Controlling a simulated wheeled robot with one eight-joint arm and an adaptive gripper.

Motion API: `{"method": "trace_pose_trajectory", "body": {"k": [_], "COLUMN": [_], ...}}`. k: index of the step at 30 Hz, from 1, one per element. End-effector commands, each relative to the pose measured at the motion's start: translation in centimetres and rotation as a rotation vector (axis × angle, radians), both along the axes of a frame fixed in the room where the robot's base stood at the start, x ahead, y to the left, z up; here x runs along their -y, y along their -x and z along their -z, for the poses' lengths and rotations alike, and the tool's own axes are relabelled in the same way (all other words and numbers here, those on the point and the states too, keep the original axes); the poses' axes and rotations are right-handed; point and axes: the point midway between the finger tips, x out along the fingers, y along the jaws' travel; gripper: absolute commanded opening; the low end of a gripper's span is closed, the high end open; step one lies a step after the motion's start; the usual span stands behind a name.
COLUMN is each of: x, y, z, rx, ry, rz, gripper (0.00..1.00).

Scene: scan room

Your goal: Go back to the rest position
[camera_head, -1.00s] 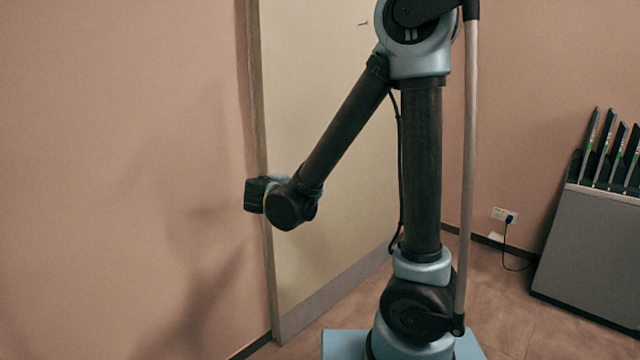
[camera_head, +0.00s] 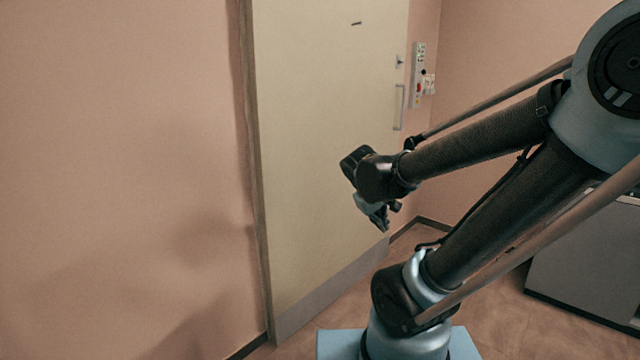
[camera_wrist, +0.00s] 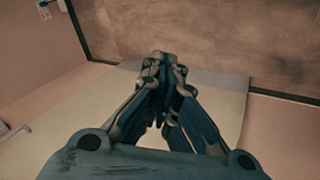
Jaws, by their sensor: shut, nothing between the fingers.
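My gripper (camera_head: 380,218) hangs from the end of my arm in the head view, in front of the cream door, pointing down and slightly right. In the wrist view my gripper (camera_wrist: 164,62) is shut, its fingers meeting at the tips with nothing between them. Brown floor and the foot of the door lie beyond the fingertips there. My arm reaches across the right half of the head view, its upper joint at the right edge.
The closed cream door (camera_head: 320,130) has a vertical handle (camera_head: 399,107). A control panel (camera_head: 419,75) is on the wall to its right. A grey cabinet (camera_head: 580,265) stands at the right, partly hidden by my arm. Bare pink wall (camera_head: 120,150) fills the left.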

Motion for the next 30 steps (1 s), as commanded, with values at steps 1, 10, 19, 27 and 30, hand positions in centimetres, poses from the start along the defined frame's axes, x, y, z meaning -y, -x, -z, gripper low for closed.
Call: {"method": "trace_pose_trajectory", "body": {"k": [1, 10, 19, 27, 30], "x": [0.9, 2.4, 1.6, 1.2, 1.2], "y": [1.3, 8.1, 12.6, 13.4, 13.4], "z": [0.5, 3.0, 4.7, 4.9, 4.9], "rx": [-0.018, -0.105, -0.146, -0.153, -0.153], "ry": [-0.032, -0.254, -0.44, -0.479, -0.478], "rz": [0.038, 0.232, 0.372, 0.399, 0.398], "gripper": [0.0, 0.0, 0.0, 0.0, 0.0]}}
